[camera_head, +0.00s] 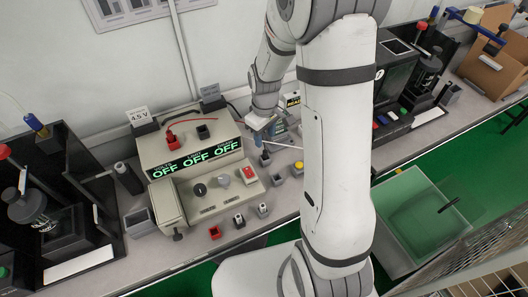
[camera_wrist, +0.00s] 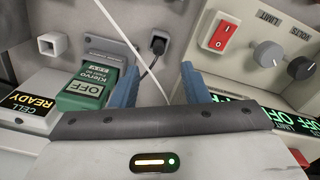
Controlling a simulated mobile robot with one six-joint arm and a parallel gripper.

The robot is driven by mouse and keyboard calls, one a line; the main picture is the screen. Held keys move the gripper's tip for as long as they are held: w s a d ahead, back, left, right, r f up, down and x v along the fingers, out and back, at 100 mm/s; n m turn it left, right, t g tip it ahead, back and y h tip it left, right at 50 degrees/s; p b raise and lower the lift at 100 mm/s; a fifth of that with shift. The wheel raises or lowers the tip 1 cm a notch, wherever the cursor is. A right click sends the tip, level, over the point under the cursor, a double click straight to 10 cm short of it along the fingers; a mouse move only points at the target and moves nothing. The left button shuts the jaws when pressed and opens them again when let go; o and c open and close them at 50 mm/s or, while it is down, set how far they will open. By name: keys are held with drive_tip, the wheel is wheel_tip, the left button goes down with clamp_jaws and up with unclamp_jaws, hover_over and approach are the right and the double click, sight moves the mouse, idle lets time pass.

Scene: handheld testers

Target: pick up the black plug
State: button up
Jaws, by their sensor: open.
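The black plug (camera_wrist: 158,46) sits upright in a small grey holder in the wrist view, with a dark cable running down from it. My gripper (camera_wrist: 159,72) is open, with its two blue fingers apart and nothing between the tips. The plug appears beyond the fingertips, roughly centred between them; I cannot tell the exact gap. In the head view my gripper (camera_head: 262,126) is above the bench, right of the tester box.
The tester box (camera_head: 190,150) with lit OFF displays stands left of my gripper. A green block (camera_wrist: 84,88) is left of the fingers, and a thin white rod (camera_wrist: 122,42) crosses the wrist view. Several small holders (camera_head: 298,169) stand on the bench.

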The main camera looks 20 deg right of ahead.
sight(265, 150)
drive_tip(key=shift+w+f+p, duration=0.1)
drive_tip(key=shift+f+p, duration=0.5)
drive_tip(key=shift+f, duration=3.55)
drive_tip(key=shift+c, duration=0.4)
clamp_jaws()
